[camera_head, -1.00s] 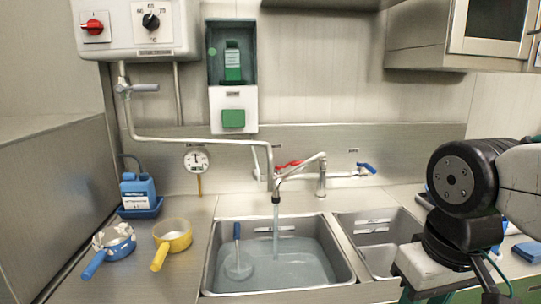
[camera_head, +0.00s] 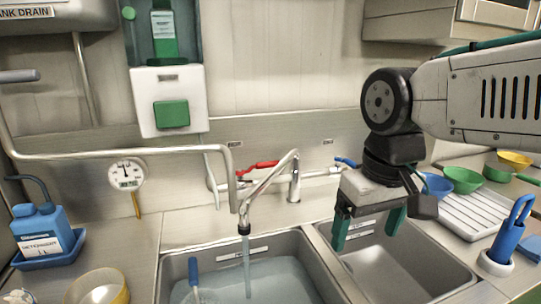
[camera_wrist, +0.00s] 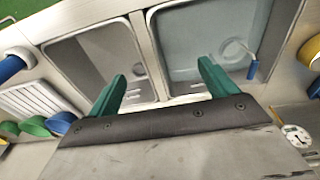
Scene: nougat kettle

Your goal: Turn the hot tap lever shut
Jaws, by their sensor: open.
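The red tap lever (camera_head: 258,167) sits on the wall pipe behind the swan-neck spout (camera_head: 268,190), left of the blue lever (camera_head: 346,162). I take red to mark the hot side. Water (camera_head: 247,275) runs from the spout into the left basin. My gripper (camera_head: 366,238) hangs over the right basin, right of and in front of the red lever, touching neither lever. Its green fingers are apart with nothing between them. They also show spread in the wrist view (camera_wrist: 162,70), where neither lever is visible.
The left basin (camera_head: 172,262) holds water and a blue-handled tool (camera_head: 194,275). The right basin (camera_head: 400,260) is empty. A pipe (camera_head: 120,154) crosses left of the spout. Bowls (camera_head: 463,180), a drainer (camera_head: 470,215) and a blue-handled item (camera_head: 512,230) stand at right.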

